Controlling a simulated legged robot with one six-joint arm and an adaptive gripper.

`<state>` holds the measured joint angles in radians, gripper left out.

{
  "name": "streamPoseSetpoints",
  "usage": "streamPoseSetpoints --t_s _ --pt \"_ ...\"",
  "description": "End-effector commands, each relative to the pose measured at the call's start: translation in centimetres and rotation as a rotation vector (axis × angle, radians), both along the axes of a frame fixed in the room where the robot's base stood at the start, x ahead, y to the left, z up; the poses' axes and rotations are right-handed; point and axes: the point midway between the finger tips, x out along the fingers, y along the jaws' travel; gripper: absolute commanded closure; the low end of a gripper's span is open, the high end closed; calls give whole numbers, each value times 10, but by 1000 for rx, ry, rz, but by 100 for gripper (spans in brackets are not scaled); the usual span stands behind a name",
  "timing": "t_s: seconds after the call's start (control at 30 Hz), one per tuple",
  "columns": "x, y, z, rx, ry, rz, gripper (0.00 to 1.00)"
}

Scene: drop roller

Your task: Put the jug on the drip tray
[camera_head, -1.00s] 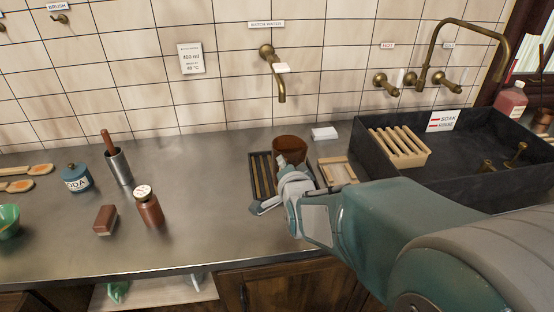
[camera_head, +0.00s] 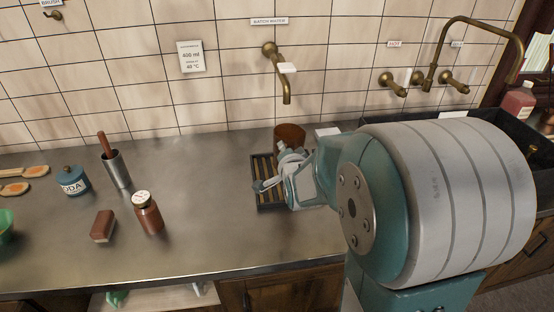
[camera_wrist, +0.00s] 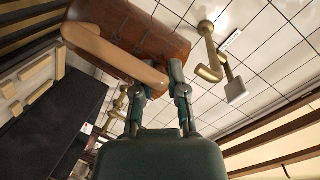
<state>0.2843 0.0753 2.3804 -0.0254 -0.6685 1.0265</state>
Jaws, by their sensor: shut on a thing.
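The brown jug (camera_head: 291,132) is at the back right of the drip tray (camera_head: 257,170), a black frame with wooden slats below the wall spout. My gripper (camera_head: 282,162) is in front of it and hides its lower part. In the wrist view, the jug (camera_wrist: 150,32) fills the top, with its tan handle (camera_wrist: 112,54) towards the camera. The fingers of my gripper (camera_wrist: 162,78) are shut on the handle's end. Whether the jug's base touches the slats is hidden.
The batch water spout (camera_head: 286,90) hangs above and behind the tray. A brown bottle (camera_head: 149,215), a reddish block (camera_head: 103,226), a metal cup (camera_head: 117,168) and a blue soda jar (camera_head: 73,181) stand left. My arm covers much of the sink.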

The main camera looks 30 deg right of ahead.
Motion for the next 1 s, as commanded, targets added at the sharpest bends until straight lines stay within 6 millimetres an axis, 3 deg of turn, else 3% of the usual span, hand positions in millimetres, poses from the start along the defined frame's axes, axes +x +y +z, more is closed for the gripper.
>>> streamPoseSetpoints --t_s 0.1,0.43,0.63,0.8,1.0 --pt "18 -7 -12 1 2 0 100" --pt "50 -20 -54 1 0 0 100" --pt "60 -24 -66 1 -2 -1 100" --pt "60 -24 -91 0 0 1 100" --pt "60 -24 -95 -1 -3 0 100"
